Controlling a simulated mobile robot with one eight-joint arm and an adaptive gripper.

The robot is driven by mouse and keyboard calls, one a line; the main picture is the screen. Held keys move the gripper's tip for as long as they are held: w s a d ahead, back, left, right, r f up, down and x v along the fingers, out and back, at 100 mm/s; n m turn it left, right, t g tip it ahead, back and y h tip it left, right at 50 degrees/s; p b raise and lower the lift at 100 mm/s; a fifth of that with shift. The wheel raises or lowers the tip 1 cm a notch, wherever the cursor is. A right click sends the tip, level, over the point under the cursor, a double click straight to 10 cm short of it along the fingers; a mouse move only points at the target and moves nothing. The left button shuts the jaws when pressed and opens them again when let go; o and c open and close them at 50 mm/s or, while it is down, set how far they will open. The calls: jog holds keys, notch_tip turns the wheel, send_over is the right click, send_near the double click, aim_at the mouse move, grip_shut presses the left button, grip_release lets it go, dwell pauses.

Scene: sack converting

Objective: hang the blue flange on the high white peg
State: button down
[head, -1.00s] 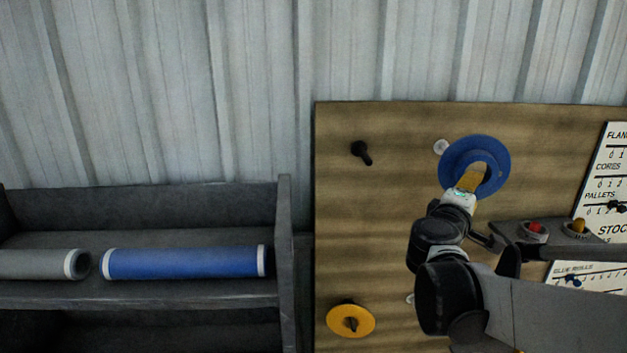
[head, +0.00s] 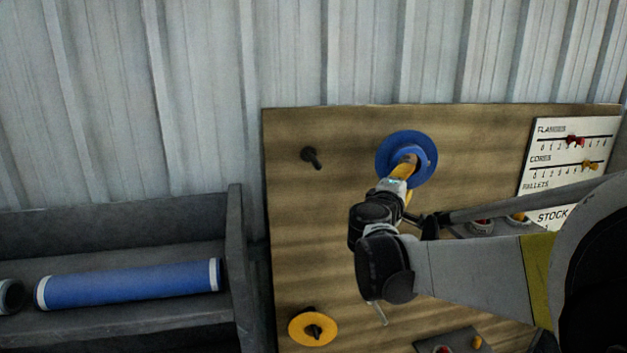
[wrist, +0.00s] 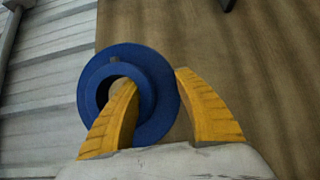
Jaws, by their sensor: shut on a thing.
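The blue flange (head: 387,151), a disc with a raised hub, is held in front of the upper part of the wooden board.
A black peg (head: 311,158) sticks out left of the flange. A yellow flange (head: 300,328) hangs on a lower dark peg. A thin pale rod (head: 378,313) shows below my wrist. A shelf (head: 237,270) with a blue roll (head: 130,285) stands left of the board (head: 290,220).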

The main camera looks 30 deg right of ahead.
jog(key=shift+w+d+f+b, duration=0.2)
jog(key=shift+w+b, duration=0.1)
jog(key=shift+w, duration=0.5)
jog(key=shift+w+d+f+b, duration=0.2)
jog(key=shift+w+b, duration=0.1)
jog(key=shift+w, duration=0.45)
jog(key=shift+w+d+f+b, duration=0.1)
jog(key=shift+w+d+b, duration=0.15)
jog(key=shift+w, duration=0.55)
jog(key=c, duration=0.8)
grip_release()
jog(key=shift+c, duration=0.2)
jog(key=shift+a, duration=0.1)
